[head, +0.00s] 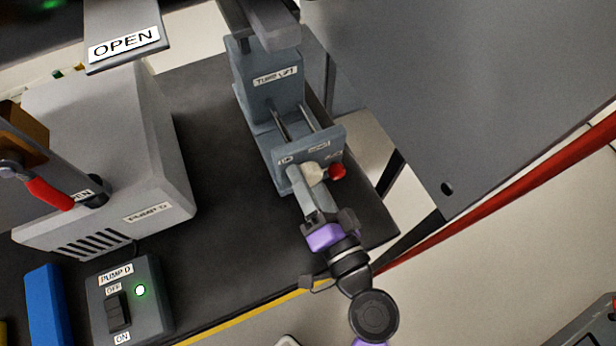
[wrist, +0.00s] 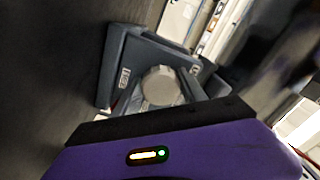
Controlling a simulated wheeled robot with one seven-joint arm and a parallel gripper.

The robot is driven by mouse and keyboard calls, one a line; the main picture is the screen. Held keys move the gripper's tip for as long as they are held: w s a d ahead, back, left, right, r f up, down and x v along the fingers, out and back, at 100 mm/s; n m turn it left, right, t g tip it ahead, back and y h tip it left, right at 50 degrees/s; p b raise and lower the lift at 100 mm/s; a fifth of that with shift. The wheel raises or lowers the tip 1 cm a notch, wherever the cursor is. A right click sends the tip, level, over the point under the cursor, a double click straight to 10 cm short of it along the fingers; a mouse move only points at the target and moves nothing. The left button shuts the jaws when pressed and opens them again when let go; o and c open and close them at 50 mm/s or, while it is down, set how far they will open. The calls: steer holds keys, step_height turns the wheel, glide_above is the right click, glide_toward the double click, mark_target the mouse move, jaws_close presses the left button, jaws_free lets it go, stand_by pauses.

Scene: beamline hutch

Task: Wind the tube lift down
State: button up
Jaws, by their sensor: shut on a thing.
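The tube lift (head: 266,97) is a blue-grey machine with a label, in the upper middle of the head view. Its front plate (head: 338,137) carries small labels, a pale round knob or hub (head: 316,172) and a red knob (head: 337,171). My gripper (head: 318,212) is at the front of the lift, just below that plate, shut on a part of the crank there. The held part is mostly hidden by the jaws. In the wrist view the round hub (wrist: 160,87) and the front plate (wrist: 118,65) show just beyond my gripper (wrist: 165,122).
A grey pump D housing (head: 105,150) stands left, with a red-handled lever (head: 48,193) beside it. A pump D switch box (head: 130,300) with a green light and a blue block (head: 45,303) are at lower left. A large grey panel (head: 450,80) bounds the right.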

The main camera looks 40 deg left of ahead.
steer(key=m+p, duration=0.1)
steer(key=m, duration=0.4)
steer(key=shift+r+m+p, duration=0.2)
steer(key=shift+m+p, duration=0.1)
steer(key=shift+p, duration=0.1)
steer(key=m+p, duration=0.2)
steer(key=m, duration=0.2)
steer(key=shift+r+m, duration=0.1)
steer(key=shift+m, duration=0.2)
steer(key=m+p, duration=0.3)
steer(key=m, duration=0.2)
steer(key=shift+d+r, duration=0.1)
steer(key=m+p, duration=0.3)
steer(key=m, duration=0.2)
steer(key=shift+w, duration=0.15)
steer(key=m+p, duration=0.3)
steer(key=m, duration=0.2)
steer(key=m+p, duration=0.3)
steer(key=m, duration=0.2)
steer(key=shift+w+d, duration=0.1)
steer(key=shift+w, duration=0.05)
steer(key=m+p, duration=0.3)
steer(key=m, duration=0.2)
steer(key=shift+f+m+p, duration=0.15)
steer(key=shift+m+p, duration=0.25)
steer(key=shift+m, duration=0.7)
steer(key=shift+f+m+p, duration=0.15)
steer(key=shift+m+p, duration=0.2)
steer(key=shift+m, duration=0.75)
